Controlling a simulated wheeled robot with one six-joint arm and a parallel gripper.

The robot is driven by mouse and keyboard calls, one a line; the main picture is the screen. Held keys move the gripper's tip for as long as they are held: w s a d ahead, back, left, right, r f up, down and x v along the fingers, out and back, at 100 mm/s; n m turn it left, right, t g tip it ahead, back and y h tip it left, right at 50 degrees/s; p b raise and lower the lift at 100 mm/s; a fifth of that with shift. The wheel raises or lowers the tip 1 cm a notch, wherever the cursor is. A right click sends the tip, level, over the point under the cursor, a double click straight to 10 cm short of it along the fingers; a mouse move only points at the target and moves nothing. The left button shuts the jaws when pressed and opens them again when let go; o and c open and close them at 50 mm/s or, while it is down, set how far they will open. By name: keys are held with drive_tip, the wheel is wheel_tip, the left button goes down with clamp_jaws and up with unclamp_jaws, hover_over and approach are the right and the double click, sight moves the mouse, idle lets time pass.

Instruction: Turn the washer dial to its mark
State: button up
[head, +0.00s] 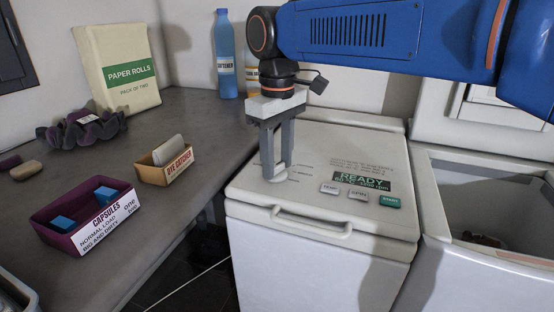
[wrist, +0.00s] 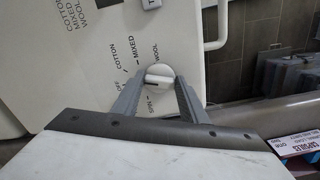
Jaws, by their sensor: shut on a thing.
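The washer dial (wrist: 158,73) is a small pale round knob on the washer's top panel, ringed by the words OFF, COTTON, MIXED, WOOL and SPIN in the wrist view. A dark line shows on the knob, but I cannot tell clearly which word it points to. My gripper (wrist: 157,84) has a finger on each side of the knob and is shut on it. In the head view my gripper (head: 275,176) reaches straight down onto the left part of the white washer's lid (head: 325,215), and the fingers largely hide the dial.
A READY display (head: 359,180) and several buttons (head: 358,194) lie right of my gripper. The right machine (head: 490,250) stands open. The counter (head: 205,125) at left holds a capsule box (head: 92,215), a dye catcher box (head: 168,168) and paper rolls (head: 118,75). Bottles (head: 226,55) stand behind.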

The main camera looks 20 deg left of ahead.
sight(278, 165)
drive_tip(key=n, duration=0.3)
drive_tip(key=shift+w+n, duration=0.1)
drive_tip(key=shift+n, duration=0.4)
drive_tip(key=o, duration=1)
drive_tip(key=shift+o, duration=0.2)
wheel_tip(278, 165, up, 17)
drive_tip(key=shift+r, duration=0.2)
